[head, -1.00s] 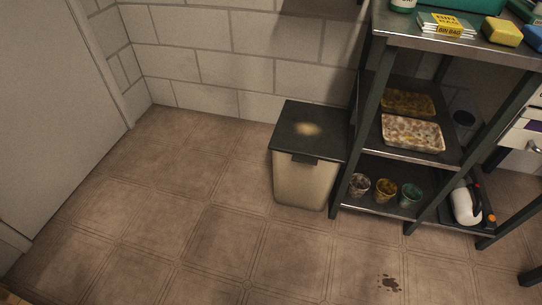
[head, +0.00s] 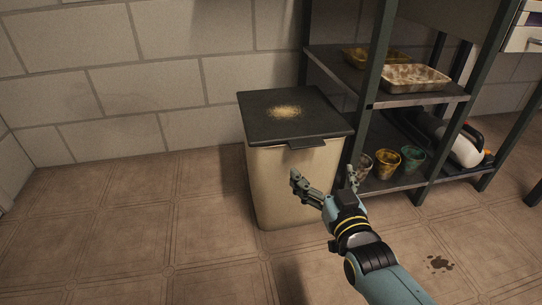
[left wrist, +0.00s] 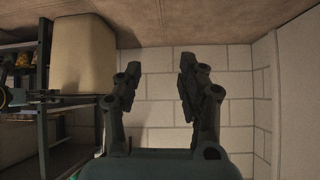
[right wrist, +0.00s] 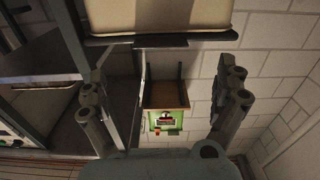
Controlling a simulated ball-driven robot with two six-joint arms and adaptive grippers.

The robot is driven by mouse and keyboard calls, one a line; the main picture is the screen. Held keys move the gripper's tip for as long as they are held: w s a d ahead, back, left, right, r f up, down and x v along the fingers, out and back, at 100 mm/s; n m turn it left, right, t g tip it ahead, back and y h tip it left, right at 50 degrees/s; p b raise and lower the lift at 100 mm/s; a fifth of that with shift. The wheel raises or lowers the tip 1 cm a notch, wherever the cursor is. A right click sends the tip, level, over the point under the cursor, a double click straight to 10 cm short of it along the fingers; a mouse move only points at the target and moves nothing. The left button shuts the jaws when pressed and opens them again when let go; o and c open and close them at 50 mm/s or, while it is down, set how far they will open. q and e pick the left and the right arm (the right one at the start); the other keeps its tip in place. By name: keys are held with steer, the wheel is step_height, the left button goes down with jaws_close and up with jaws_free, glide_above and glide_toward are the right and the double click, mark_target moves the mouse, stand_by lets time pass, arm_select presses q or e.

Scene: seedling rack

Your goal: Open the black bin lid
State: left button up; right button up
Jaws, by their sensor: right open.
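The black bin lid (head: 300,122) lies flat and shut on the beige bin (head: 265,185). It has a pale dusty patch on top and a small tab at its front edge. My right gripper (head: 324,178) is open and empty in front of the bin, lower than the lid's tab. In the right wrist view, the beige bin wall (right wrist: 155,14) and the dark lid edge (right wrist: 125,40) show at the top, beyond the spread fingers. My left gripper (left wrist: 158,68) is open and empty in its wrist view, with the bin (left wrist: 85,58) to its left.
A dark metal rack (head: 425,98) stands close to the bin's right, with trays (head: 416,78) above and several small pots (head: 388,163) below. A block wall (head: 150,100) is behind the bin. Floor (head: 130,225) to the left is free.

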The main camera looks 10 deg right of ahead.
mark_target(307, 143)
steer(key=w+b, duration=0.3)
steer(key=w, duration=0.5)
steer(key=shift+w+a, duration=0.15)
steer(key=shift+w+b, duration=0.8)
steer(key=shift+w, duration=0.4)
arm_select(q)
steer(key=w+d+r+m+t+h, duration=0.1)
steer(key=w+r+t, duration=0.4)
steer(key=r, duration=0.4)
steer(key=w+d+r+m+t+h, duration=0.1)
steer(key=w+r+t, duration=0.4)
steer(key=r, duration=0.4)
steer(key=shift+d+r+t+h, duration=0.2)
steer(key=shift+d+t+h, duration=0.1)
steer(key=shift+t, duration=0.5)
arm_select(e)
steer(key=shift+w+r, duration=0.15)
steer(key=shift+w, duration=0.05)
arm_select(q)
steer(key=shift+w, duration=0.1)
arm_select(e)
steer(key=c, duration=1.5)
